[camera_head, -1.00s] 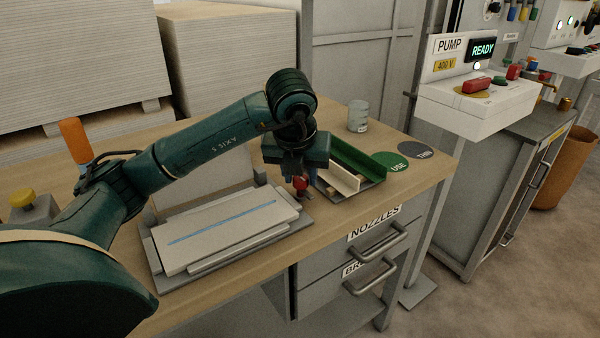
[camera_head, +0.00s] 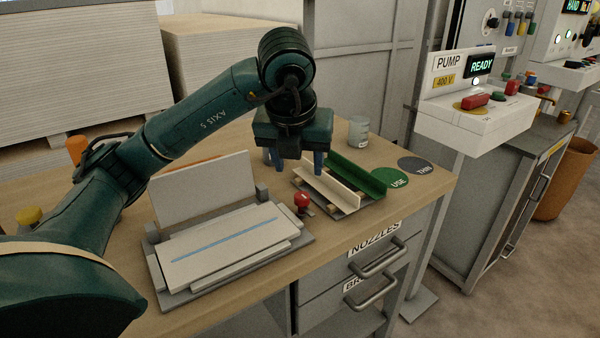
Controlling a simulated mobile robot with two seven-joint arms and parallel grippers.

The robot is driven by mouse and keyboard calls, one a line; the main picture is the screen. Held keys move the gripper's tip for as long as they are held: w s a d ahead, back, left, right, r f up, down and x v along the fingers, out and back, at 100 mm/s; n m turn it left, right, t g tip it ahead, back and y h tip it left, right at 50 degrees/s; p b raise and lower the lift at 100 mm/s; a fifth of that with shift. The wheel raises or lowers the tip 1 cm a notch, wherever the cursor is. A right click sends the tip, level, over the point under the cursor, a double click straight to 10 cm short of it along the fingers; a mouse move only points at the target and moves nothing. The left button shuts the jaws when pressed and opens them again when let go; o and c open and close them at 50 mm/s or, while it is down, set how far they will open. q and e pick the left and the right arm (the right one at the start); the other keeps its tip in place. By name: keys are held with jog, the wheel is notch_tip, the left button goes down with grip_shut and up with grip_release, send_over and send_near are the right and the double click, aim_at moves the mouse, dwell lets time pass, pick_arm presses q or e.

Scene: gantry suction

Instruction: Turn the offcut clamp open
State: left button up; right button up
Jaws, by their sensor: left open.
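On the fixture lies a pale board (camera_head: 215,252) with a blue line. Whether the clamp is turned open cannot be told at this size. My left gripper (camera_head: 296,162) is open and empty, its two blue fingers pointing down. It hangs above and behind the knob, apart from it. My right gripper is out of view.
A tray with a green angled strip (camera_head: 357,178) and a pale strip (camera_head: 331,188) lies right of the knob. A grey can (camera_head: 358,131) stands behind it. An upright pale panel (camera_head: 203,187) backs the fixture. Green (camera_head: 390,178) and grey (camera_head: 418,167) discs lie at right.

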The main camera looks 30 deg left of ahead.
pick_arm(q)
jog(key=v, duration=0.3)
jog(key=shift+s+r+p, duration=0.1)
jog(key=shift+r+p, duration=0.15)
jog(key=shift+p, duration=0.15)
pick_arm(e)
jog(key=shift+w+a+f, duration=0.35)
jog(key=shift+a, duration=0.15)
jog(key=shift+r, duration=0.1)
